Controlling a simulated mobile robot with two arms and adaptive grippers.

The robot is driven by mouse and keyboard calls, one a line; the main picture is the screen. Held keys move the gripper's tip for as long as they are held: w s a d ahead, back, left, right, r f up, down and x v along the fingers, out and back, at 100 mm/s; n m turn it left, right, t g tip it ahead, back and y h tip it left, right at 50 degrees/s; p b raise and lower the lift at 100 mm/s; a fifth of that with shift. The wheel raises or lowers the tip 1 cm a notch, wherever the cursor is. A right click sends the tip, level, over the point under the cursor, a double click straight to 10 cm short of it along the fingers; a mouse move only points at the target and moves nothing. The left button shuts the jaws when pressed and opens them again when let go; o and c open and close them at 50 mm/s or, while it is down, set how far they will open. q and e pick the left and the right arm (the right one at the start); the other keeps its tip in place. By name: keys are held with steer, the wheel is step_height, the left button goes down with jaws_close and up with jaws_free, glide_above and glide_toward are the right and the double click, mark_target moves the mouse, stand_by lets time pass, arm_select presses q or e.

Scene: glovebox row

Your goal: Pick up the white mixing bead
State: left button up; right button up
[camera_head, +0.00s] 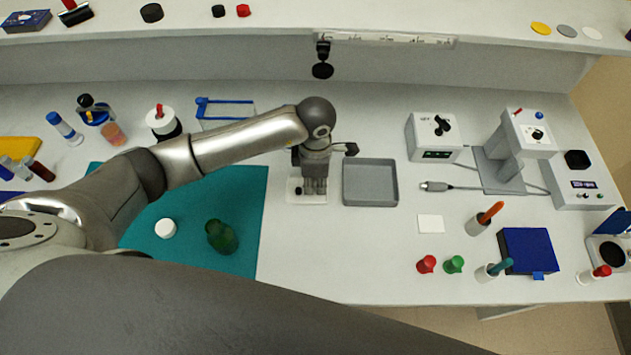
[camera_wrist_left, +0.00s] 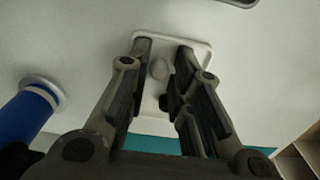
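The white mixing bead (camera_wrist_left: 158,69) shows in the left wrist view as a small pale ball on a small white dish (camera_wrist_left: 200,48). The dish (camera_head: 296,196) also shows in the head view, left of the grey tray, but the bead cannot be made out there. My left gripper (camera_wrist_left: 163,52) points down over the dish with its fingers apart. The bead appears between the fingers, with a gap on each side. In the head view the left gripper (camera_head: 315,188) hides part of the dish. My right gripper is not in view.
An empty grey tray (camera_head: 370,184) stands just right of the left gripper. A teal mat (camera_head: 255,225) lies left, with a green bottle (camera_head: 221,236) and a white round lid (camera_head: 165,228). A blue cylinder (camera_wrist_left: 25,110) shows at the left wrist view's left edge.

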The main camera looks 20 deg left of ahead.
arm_select(q)
steer(key=c, duration=0.4)
